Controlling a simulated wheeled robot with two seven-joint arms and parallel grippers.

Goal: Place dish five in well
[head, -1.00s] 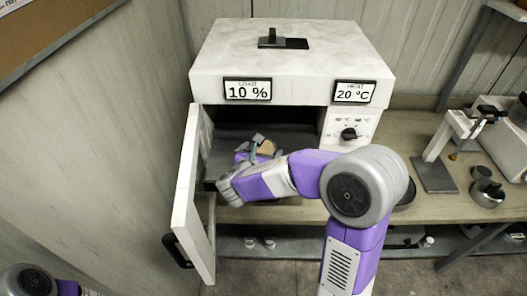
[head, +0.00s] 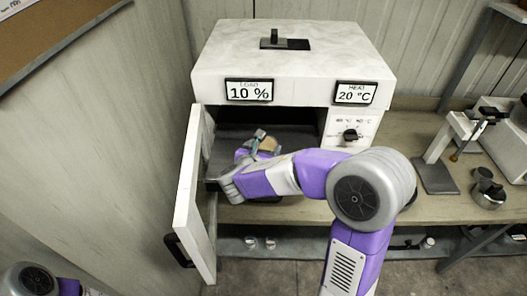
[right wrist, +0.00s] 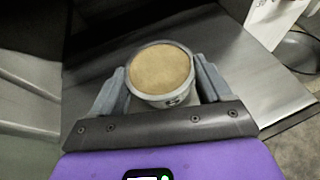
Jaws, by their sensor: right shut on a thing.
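A round metal dish with tan, soil-like fill (right wrist: 162,70) is between the fingers of my right gripper (right wrist: 163,88). A dark mark on its side is too small to read surely. In the head view, the dish (head: 268,145) shows as a tan patch beyond my right gripper (head: 258,146), inside the open white oven (head: 290,62). My right gripper is shut on the dish, over the dark oven floor (head: 230,136). I cannot tell whether the dish touches the floor. I cannot make out a well. My left gripper is out of view; only part of the left arm shows at bottom left.
The oven door (head: 194,200) stands open on the left, close to my right wrist. The panels read LOAD 10 % and HEAT 20 °C. A wooden bench (head: 425,205) carries a stand (head: 436,172) and metal cups (head: 487,190) on the right. Small containers (head: 260,243) sit below.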

